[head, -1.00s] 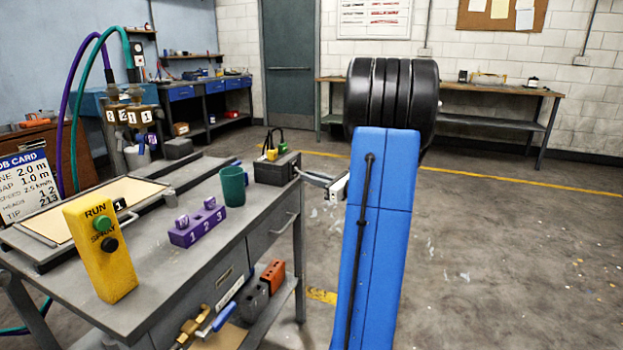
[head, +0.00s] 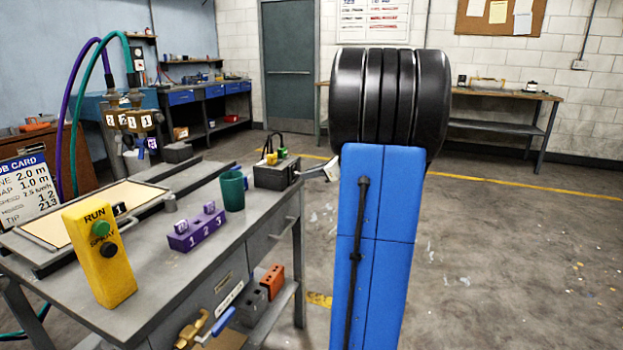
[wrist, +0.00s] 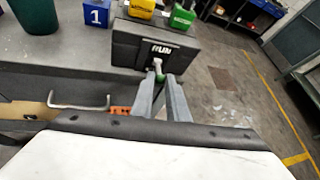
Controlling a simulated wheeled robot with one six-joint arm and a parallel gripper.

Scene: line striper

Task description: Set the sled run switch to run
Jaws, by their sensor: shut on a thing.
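The sled run switch is on a dark box (head: 275,173) at the far right corner of the grey bench. In the wrist view the box front (wrist: 135,43) bears a white RUN label (wrist: 161,49). A small pale lever (wrist: 158,68) sticks out below the label. My gripper (wrist: 163,80) is shut on this lever, its two grey fingers coming from below. The lever's tip is partly hidden between the fingers. In the head view my gripper (head: 305,174) reaches the box's right side, and my blue arm link hides part of the wrist.
A green cup (head: 232,190), a purple numbered block (head: 197,230) and a yellow RUN/SPRAY box (head: 100,255) stand on the bench (head: 150,285). Open floor (head: 480,260) lies to the right.

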